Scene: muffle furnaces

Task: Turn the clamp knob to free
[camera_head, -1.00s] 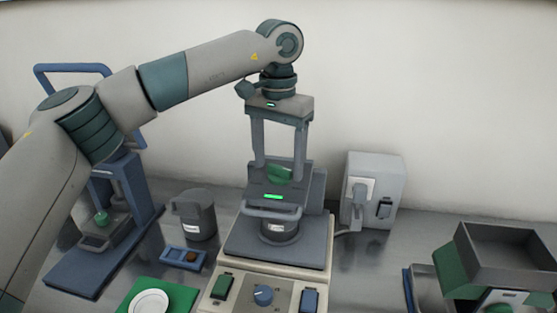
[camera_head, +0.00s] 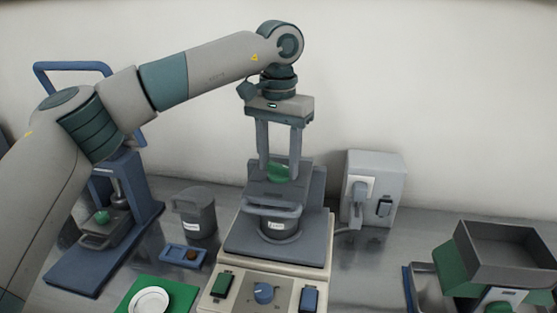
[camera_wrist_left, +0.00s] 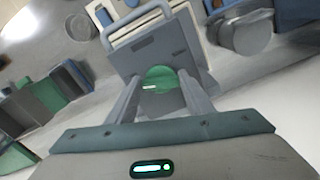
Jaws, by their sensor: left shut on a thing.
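The green clamp knob (camera_head: 279,173) is on top of the clamp of the machine in the middle of the counter. It also shows in the left wrist view (camera_wrist_left: 160,78). My left gripper (camera_head: 279,178) points down from above, its two fingers shut on either side of the knob. The clamp's grey handle bar (camera_head: 273,205) is in front of the knob, above a grey labelled pot (camera_head: 279,228). The clamp's small indicator strip looks dark in the left wrist view (camera_wrist_left: 144,43). My right gripper is not in view.
A blue-framed press (camera_head: 142,195) and a grey jug (camera_head: 195,213) stand left. A grey wall box (camera_head: 373,190) stands right.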

